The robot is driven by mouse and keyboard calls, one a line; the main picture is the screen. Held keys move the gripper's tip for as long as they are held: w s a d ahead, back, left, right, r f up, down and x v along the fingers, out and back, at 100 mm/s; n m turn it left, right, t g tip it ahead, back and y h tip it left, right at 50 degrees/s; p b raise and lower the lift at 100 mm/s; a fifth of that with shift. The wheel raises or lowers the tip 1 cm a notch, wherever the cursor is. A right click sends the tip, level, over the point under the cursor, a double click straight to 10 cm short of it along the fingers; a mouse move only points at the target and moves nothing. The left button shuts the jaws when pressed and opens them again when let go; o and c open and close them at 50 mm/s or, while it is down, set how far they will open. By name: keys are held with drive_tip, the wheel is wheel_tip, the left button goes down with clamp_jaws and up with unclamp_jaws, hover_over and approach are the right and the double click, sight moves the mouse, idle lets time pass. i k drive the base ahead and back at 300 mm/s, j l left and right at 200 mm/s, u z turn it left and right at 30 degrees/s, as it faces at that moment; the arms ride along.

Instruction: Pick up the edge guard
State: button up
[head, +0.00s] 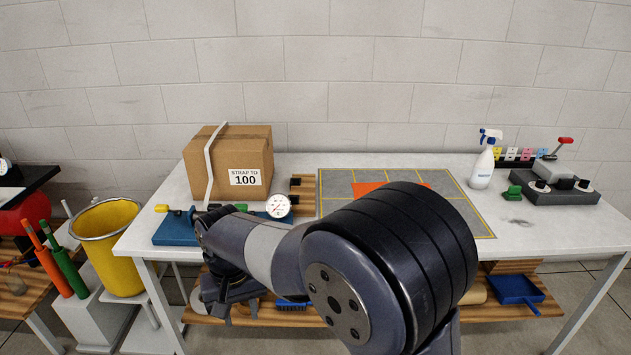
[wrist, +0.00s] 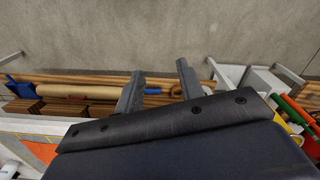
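No part is clearly recognisable as the edge guard. A small green angled piece (head: 514,193) lies on the right of the bench, left of the grey lever fixture, and may be it; I cannot tell. My gripper hangs in front of the bench's front edge at the left in the head view, partly hidden by my arm. In the wrist view my gripper (wrist: 160,68) has its two dark fingers apart, with nothing between them. My arm hides part of the bench front and the mat.
The bench (head: 300,164) holds a strapped cardboard box (head: 258,150), a blue tool (head: 178,229), a dial gauge (head: 278,206), a grey mat (head: 445,185), a spray bottle (head: 481,168) and a lever fixture (head: 555,190). A yellow bin (head: 118,260) stands left. A blue dustpan (head: 516,290) lies below.

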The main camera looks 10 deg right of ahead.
sight(294, 199)
drive_tip(key=i+j+z, duration=0.2)
drive_tip(key=i, duration=0.35)
drive_tip(key=i+j+z, duration=0.1)
drive_tip(key=i+z, duration=0.15)
drive_tip(key=i, duration=0.3)
drive_tip(key=i+j+z, duration=0.2)
drive_tip(key=i+j, duration=0.15)
drive_tip(key=i, duration=0.15)
